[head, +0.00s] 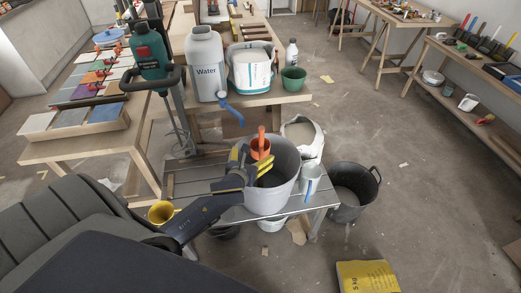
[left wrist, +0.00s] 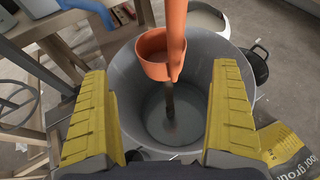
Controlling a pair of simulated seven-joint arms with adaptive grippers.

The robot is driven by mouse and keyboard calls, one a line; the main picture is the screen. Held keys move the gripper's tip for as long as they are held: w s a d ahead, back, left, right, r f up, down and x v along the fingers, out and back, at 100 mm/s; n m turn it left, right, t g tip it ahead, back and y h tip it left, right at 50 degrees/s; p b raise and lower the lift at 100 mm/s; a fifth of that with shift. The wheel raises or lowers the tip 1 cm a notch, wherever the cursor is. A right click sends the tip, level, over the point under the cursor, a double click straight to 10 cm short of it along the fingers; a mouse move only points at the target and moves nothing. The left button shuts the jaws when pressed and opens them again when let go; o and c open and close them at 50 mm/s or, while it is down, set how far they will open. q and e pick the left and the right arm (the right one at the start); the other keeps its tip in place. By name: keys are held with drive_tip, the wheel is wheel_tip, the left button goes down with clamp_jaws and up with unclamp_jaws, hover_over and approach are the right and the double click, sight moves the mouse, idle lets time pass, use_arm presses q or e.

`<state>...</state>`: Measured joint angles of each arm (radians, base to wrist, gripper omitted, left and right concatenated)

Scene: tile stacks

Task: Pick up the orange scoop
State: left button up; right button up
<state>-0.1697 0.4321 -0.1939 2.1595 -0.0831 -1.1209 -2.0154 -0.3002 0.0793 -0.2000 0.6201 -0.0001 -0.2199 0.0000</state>
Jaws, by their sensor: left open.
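The orange scoop (head: 260,149) shows at the back of the large grey bucket (head: 262,203), with its handle pointing up. In the left wrist view the scoop (left wrist: 154,68) lies ahead of my fingers, its handle crossing the top edge. I cannot tell what supports it. My left gripper (head: 252,162) is over the bucket, its yellow fingers wide apart. In the wrist view the left gripper (left wrist: 163,95) is open with nothing between its pads, and the scoop is beyond them. My right gripper is not in view.
The bucket stands on a low slatted table (head: 190,182) with a pale mug (head: 311,178) beside it. A yellow cup (head: 160,213) is by my left arm. An open white sack (head: 303,135) is behind, a black bucket (head: 348,203) at right. A dark rod-like shape (left wrist: 170,100) shows inside the bucket.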

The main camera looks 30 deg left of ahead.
use_arm(q)
drive_tip(key=shift+x, duration=3.9)
drive_tip(key=c, duration=1.5)
drive_tip(key=shift+r, duration=0.1)
drive_tip(key=shift+c, duration=0.3)
drive_tip(key=shift+r, duration=0.1)
wheel_tip(320, 180, up, 20)
drive_tip(key=shift+f, duration=0.2)
